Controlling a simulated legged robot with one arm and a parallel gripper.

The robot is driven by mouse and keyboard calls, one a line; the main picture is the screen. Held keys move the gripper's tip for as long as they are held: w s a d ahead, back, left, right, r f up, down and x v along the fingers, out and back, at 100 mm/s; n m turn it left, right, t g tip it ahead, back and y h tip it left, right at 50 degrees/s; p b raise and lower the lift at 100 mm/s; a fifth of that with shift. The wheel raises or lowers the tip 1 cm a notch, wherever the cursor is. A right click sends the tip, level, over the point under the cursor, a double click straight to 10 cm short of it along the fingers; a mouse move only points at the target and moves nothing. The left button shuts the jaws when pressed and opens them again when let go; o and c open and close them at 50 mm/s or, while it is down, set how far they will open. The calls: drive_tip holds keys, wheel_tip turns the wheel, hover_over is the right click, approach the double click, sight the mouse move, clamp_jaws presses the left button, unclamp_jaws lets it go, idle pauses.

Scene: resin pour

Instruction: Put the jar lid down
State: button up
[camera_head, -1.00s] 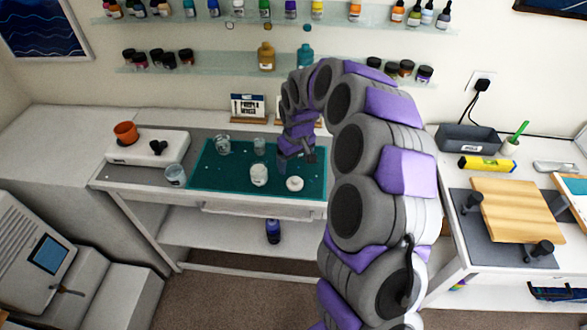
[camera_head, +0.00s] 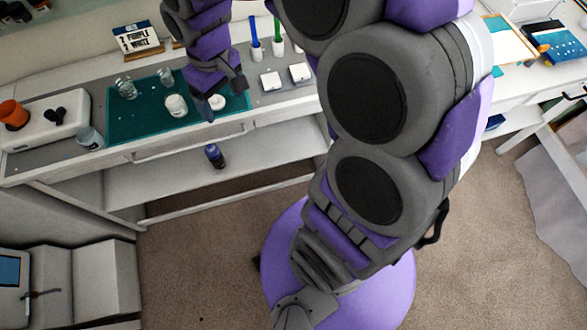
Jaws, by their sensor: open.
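A small round white lid (camera_head: 217,101) appears to lie flat near the right end of the green mat (camera_head: 135,128). A white jar (camera_head: 176,105) stands on the mat just left of the lid. My gripper (camera_head: 222,97) hangs pointing down over the right part of the mat. Its jaws are spread, with nothing seen held in them. One finger overlaps the lid in the picture and hides part of it; I cannot tell whether they touch.
Clear cups (camera_head: 126,88) stand at the back of the mat, and another cup (camera_head: 90,138) is left of it. A dark bottle (camera_head: 214,156) is on the shelf below.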

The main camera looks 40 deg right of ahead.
drive_tip(key=s+d+m+g, duration=0.1)
drive_tip(key=s+d+m, duration=0.1)
drive_tip(key=s, duration=2.1)
drive_tip(key=shift+d+m+g, duration=0.15)
drive_tip(key=shift+m+g, duration=0.25)
drive_tip(key=shift+m, duration=0.4)
drive_tip(key=shift+w+d, duration=0.1)
drive_tip(key=shift+w, duration=0.05)
